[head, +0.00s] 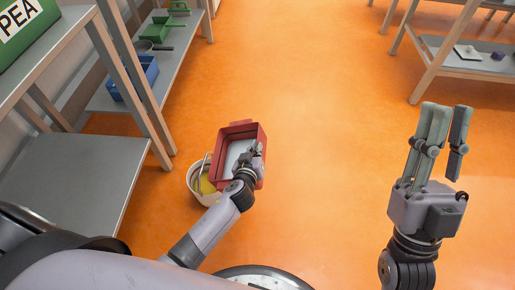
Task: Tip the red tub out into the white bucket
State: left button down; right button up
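The red tub (226,135) is in the middle of the head view, over the right part of the white bucket. Its inside shows a pale grey-white area. The white bucket (207,198) stands on the orange floor, partly hidden by the tub and my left arm. Something yellow shows inside the bucket. My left gripper (250,153) is at the right part of the tub, overlapping its inside and right wall. Its fingers are small and dark here, and their grip is unclear. My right gripper (447,128) is raised at the right, fingers apart, with nothing between them.
A grey shelf unit (75,180) stands at the left, near the bucket. A lower shelf behind holds a blue bin (137,78) and green items (162,28). Another shelf (470,62) stands at the far right. The orange floor between is clear.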

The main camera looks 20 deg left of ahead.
pick_arm(q)
jog(key=shift+a+r+p, duration=0.2)
jog(key=shift+r+p, duration=0.15)
jog(key=shift+r, duration=0.15)
jog(key=shift+s+a+r+n+t+h+p, duration=0.15)
jog(key=shift+s+a+r+n+h+p, duration=0.1)
jog(key=shift+a+r+n+h+p, duration=0.25)
jog(key=shift+s+a+r+n+t+h+p, duration=0.15)
jog(key=shift+s+a+r+n+h+p, duration=0.1)
jog(key=shift+a+r+n+h, duration=0.45)
pick_arm(e)
jog(key=w+f+g+h, duration=0.2)
jog(key=w+f+g, duration=0.3)
jog(key=w+f, duration=0.1)
jog(key=shift+w+a+f+g, duration=0.15)
jog(key=shift+a+f+g, duration=0.2)
jog(key=shift+f, duration=0.35)
pick_arm(q)
jog(key=shift+d+f, duration=0.1)
jog(key=shift+d, duration=0.15)
jog(key=shift+a, duration=0.1)
